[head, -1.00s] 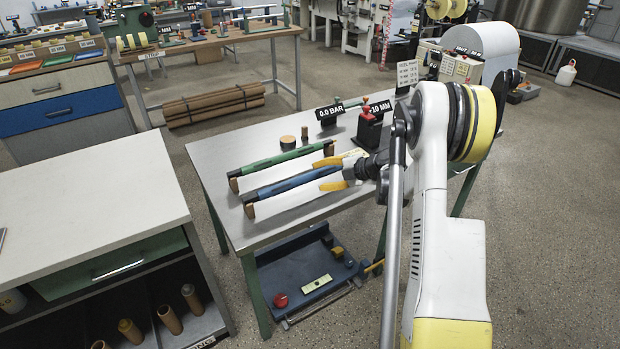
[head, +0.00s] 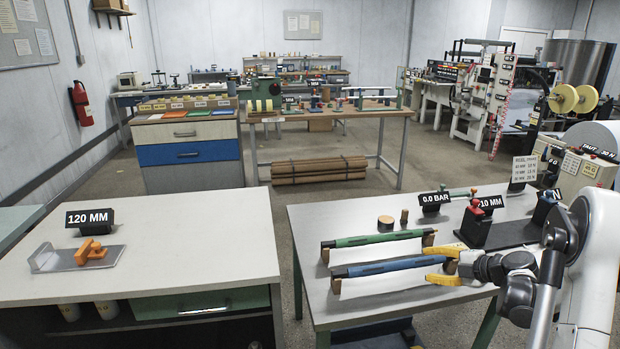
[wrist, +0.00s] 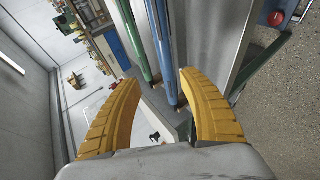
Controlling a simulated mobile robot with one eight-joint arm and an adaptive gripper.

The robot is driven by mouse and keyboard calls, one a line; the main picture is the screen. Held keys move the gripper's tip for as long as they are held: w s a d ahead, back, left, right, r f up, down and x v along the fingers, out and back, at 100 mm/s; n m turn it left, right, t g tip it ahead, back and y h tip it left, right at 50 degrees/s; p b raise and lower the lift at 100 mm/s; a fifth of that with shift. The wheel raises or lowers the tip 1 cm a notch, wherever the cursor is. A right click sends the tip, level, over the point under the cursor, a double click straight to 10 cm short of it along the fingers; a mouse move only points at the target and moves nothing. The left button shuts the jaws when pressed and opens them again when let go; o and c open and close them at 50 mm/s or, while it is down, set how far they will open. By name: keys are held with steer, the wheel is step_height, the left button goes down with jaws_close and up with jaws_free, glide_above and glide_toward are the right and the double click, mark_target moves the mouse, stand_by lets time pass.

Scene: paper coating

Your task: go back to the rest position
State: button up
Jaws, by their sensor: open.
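My gripper (head: 441,266) has yellow fingers and is at the right table in the head view, at the right end of the blue roller (head: 390,267). In the wrist view its two fingers (wrist: 160,100) stand wide apart with nothing between their tips. The blue roller also shows beyond them in the wrist view (wrist: 163,50). A green roller (head: 375,239) lies behind the blue one. White sheets hang in front of both rollers. Whether the fingers touch the blue roller cannot be told.
The table (head: 315,290) also holds a 0.0 bar sign (head: 434,199) and a red-topped device (head: 474,224). Bare floor lies between bench and table.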

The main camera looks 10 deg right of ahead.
steer(key=w+a+r+m+t+h, duration=0.1)
steer(key=a+r+m+t+h, duration=0.15)
steer(key=r, duration=0.85)
steer(key=w+a+r+m+t+h, duration=0.1)
steer(key=a+r+m+t+h, duration=0.2)
steer(key=r, duration=0.7)
steer(key=a+r+m+t+h, duration=0.1)
steer(key=a+r+m+t, duration=0.2)
steer(key=r, duration=0.8)
steer(key=s+r+m+g+h, duration=0.2)
steer(key=s+m+h, duration=0.25)
steer(key=m, duration=0.25)
steer(key=s+a+f+m+g+y, duration=0.1)
steer(key=s+a+f+g, duration=0.2)
steer(key=s+a+f, duration=0.3)
steer(key=s+a+f+m+g+y, duration=0.2)
steer(key=s+a+f, duration=0.4)
steer(key=s, duration=0.6)
steer(key=s+a+f+m+g+y, duration=0.2)
steer(key=s+a+f+g, duration=0.3)
steer(key=s+f, duration=0.4)
steer(key=shift+s+a+f, duration=0.15)
steer(key=shift+a, duration=0.5)
